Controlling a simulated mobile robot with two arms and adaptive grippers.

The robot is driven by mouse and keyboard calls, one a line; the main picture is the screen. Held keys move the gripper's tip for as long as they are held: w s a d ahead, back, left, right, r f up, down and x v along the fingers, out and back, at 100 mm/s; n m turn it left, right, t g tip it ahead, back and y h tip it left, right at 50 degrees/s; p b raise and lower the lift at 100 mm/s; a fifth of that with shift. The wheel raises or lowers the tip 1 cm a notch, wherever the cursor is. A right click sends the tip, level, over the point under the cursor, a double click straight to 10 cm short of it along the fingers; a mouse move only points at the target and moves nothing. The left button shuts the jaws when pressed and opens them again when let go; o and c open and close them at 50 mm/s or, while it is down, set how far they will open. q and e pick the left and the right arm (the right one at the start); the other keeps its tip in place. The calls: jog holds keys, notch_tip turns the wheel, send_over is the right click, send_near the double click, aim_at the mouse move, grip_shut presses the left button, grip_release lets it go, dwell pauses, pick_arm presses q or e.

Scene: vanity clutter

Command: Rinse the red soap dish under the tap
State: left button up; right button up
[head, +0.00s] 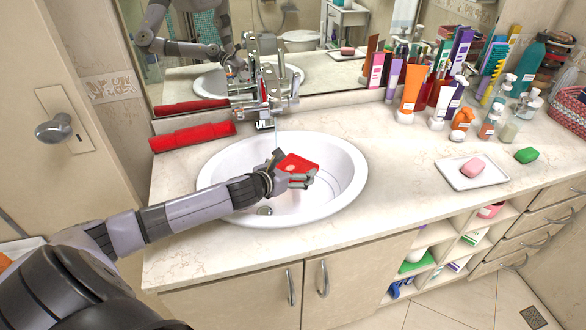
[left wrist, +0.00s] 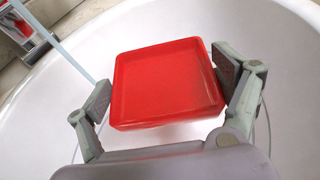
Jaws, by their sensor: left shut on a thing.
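The red soap dish (head: 298,163) is held over the white sink basin (head: 345,196). My left gripper (head: 291,172) is shut on it, with one finger at each side. In the left wrist view the dish (left wrist: 167,82) is square and shallow, and its inside looks empty. The chrome tap (head: 277,85) stands behind the basin, and a thin stream falls from it towards the dish. In the left wrist view a pale blue stream (left wrist: 68,55) passes left of the dish, behind a finger; whether it touches the dish cannot be told. My right gripper is out of view.
A red rolled item (head: 192,137) lies left of the tap. A white tray (head: 452,180) with pink soap (head: 473,168) and a green soap (head: 526,155) are on the right counter. Several bottles and tubes crowd the back right. A mirror (head: 205,85) stands behind. The counter's front is clear.

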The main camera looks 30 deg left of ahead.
pick_arm(q)
jog(key=d+r+p, duration=0.7)
jog(key=r+p, duration=0.2)
jog(key=p, duration=0.1)
dwell(0.4)
